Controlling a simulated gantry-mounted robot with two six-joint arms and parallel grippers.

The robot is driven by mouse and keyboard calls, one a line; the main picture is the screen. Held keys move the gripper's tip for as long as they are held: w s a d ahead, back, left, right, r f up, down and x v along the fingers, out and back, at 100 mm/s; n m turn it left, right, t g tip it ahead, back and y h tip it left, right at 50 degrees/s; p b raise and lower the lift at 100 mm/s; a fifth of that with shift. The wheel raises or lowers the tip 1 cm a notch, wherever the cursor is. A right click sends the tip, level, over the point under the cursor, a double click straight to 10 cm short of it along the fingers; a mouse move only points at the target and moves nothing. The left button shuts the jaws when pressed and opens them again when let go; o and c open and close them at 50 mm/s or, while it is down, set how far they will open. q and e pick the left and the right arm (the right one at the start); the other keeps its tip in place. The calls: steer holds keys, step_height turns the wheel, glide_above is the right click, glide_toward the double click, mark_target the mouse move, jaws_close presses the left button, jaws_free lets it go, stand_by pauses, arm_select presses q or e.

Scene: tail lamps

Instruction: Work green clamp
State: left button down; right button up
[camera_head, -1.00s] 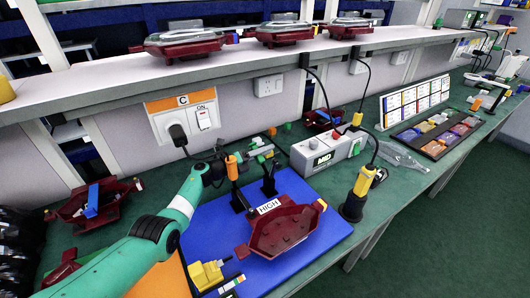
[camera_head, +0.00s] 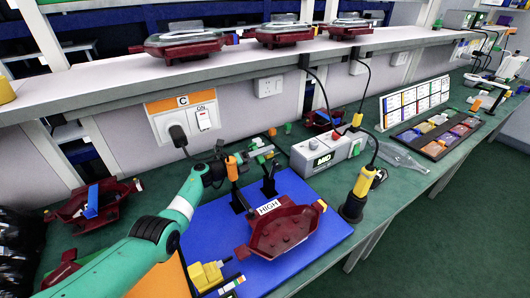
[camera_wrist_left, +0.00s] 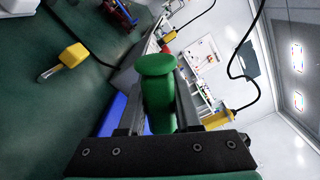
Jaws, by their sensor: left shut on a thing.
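My left gripper (camera_head: 264,153) is above the back of the blue mat (camera_head: 205,232). In the left wrist view its two dark fingers are shut on the green clamp (camera_wrist_left: 157,90), a green knob-like part with a round, wider top. In the head view the clamp is small and hard to separate from the gripper. A dark red lamp housing (camera_head: 285,232) lies on the mat in front of it, by a white "HIGH" label (camera_head: 269,206). Two black upright posts (camera_head: 268,181) stand behind the housing. My right gripper is not in view.
A grey-white box with a red button (camera_head: 328,151) stands right of the mat. A yellow and black driver (camera_head: 359,190) stands upright beside it. Yellow blocks (camera_head: 206,275) sit at the mat's front left. Another red housing (camera_head: 95,204) lies at left. A shelf (camera_head: 215,76) runs above.

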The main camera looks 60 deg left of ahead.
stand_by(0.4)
arm_select(q)
steer(key=m, duration=0.1)
steer(key=d+r+m+p, duration=0.1)
steer(key=shift+d+r+m+p, duration=0.1)
steer(key=shift+r+m+p, duration=0.2)
steer(key=shift+m, duration=0.1)
steer(key=c, duration=0.6)
jaws_free()
steer(key=shift+f, duration=0.1)
